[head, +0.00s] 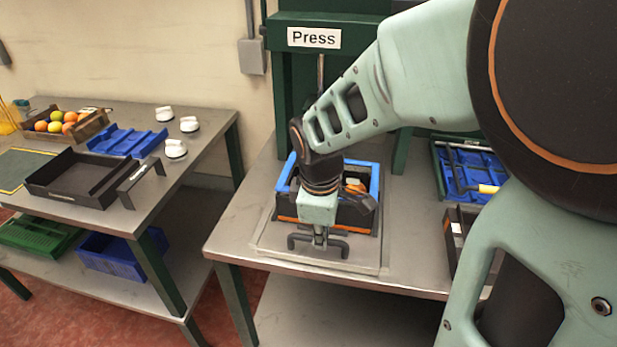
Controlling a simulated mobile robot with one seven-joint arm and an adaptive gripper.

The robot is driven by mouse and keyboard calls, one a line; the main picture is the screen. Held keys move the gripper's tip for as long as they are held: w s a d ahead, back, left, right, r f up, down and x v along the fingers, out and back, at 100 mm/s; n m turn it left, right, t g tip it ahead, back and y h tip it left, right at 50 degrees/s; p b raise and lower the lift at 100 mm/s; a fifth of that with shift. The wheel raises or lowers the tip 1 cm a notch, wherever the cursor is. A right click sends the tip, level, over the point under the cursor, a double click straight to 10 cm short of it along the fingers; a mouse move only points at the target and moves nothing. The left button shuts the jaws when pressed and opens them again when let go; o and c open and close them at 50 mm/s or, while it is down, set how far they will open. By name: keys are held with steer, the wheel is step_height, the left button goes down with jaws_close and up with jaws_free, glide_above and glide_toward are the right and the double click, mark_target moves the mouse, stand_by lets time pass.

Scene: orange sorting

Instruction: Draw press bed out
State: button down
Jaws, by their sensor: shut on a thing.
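The press (363,53) is a dark green frame with a white "Press" sign, at the back of the grey table. Its bed (270,246) is a flat grey plate with a dark bar handle (338,247) at its front edge. A box with blue, black and orange edges (374,185) stands on the bed, partly hidden by my arm. Something orange shows inside it. My gripper (320,238) points down at the front of the bed and is shut on the handle. My arm hides much of the press opening.
Blue trays (474,165) and a dark box (453,233) stand to the right on the press table. The left table (212,143) carries a fruit crate (91,126), a black tray (76,177), a blue tray (127,141) and white knobs. A gap separates the tables.

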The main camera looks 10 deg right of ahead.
steer(key=shift+s+a, duration=0.1)
steer(key=shift+s, duration=0.1)
steer(key=c, duration=2)
jaws_free()
steer(key=shift+s, duration=0.1)
steer(key=shift+o, duration=0.2)
steer(key=shift+r, duration=0.1)
steer(key=shift+r, duration=0.3)
step_height(320, 180, up, 7)
steer(key=s, duration=0.1)
steer(key=shift+s+a+r, duration=0.15)
steer(key=shift+a, duration=0.15)
